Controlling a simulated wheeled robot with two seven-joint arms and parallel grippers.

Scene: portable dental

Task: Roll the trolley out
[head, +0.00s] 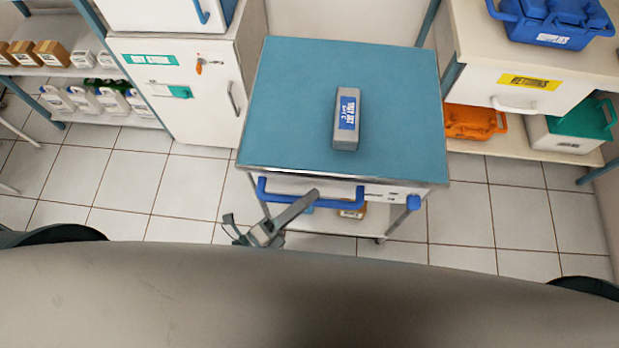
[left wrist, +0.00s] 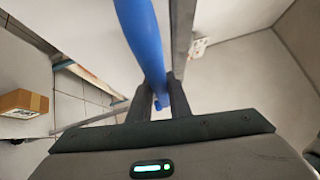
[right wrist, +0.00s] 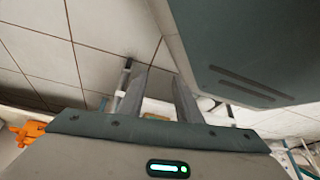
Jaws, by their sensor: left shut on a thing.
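The trolley has a teal top (head: 290,110), a lower shelf and a blue handle bar (head: 340,203) along its near side. A grey box with a blue label (head: 346,125) lies on the top. My left gripper (head: 308,197) is at the handle's middle, shut on the bar. In the left wrist view the blue handle (left wrist: 146,45) runs between the fingers (left wrist: 162,92). My right gripper (right wrist: 160,85) is open with nothing visibly held; it does not show in the head view.
A white cabinet (head: 180,90) stands close on the trolley's left, and a shelf with bottles (head: 100,103) is farther left. A bench with a white drawer (head: 530,95) and an orange case (head: 470,122) is on the right. Tiled floor (head: 470,220) is free before the trolley.

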